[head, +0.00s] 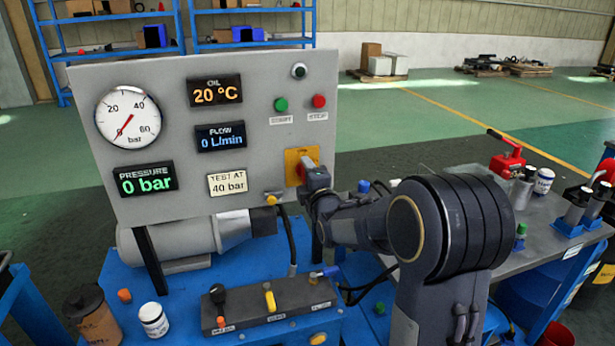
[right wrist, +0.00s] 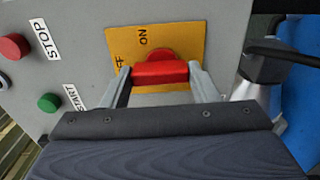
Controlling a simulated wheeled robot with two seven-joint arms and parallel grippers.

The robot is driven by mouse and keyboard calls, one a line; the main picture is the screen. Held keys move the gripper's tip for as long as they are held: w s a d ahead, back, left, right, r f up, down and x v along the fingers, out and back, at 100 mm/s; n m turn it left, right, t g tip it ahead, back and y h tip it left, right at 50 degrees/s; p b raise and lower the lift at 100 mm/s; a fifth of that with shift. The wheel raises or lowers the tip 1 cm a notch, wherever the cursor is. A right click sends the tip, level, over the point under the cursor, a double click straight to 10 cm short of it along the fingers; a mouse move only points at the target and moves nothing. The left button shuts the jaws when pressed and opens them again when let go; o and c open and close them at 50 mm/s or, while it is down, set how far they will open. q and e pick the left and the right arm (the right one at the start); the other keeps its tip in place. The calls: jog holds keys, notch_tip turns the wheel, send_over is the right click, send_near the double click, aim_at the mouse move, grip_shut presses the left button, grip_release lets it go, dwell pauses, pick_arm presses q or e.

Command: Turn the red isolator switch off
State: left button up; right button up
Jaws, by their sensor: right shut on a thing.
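The red isolator switch (right wrist: 160,72) sits on a yellow plate (right wrist: 185,40) with lettering on the grey panel. In the right wrist view "ON" is readable and other lettering is partly hidden. My right gripper (right wrist: 160,80) is shut on the red handle, one finger at each end of it. In the head view my right gripper (head: 308,180) reaches the yellow plate (head: 292,158) and hides most of the switch. My left gripper is not in view.
The panel (head: 160,80) carries a gauge (head: 128,117) reading near 0, displays showing 0 bar and 0 L/min, a green START button (head: 281,104) and a red STOP button (head: 319,101). Levers (head: 270,300) stand below. A workbench (head: 460,210) with tools is at right.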

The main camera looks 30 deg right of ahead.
jog(key=shift+f, duration=0.1)
jog(key=o, duration=1)
jog(key=shift+s, duration=0.1)
jog(key=v, duration=0.7)
jog(key=shift+s, duration=0.35)
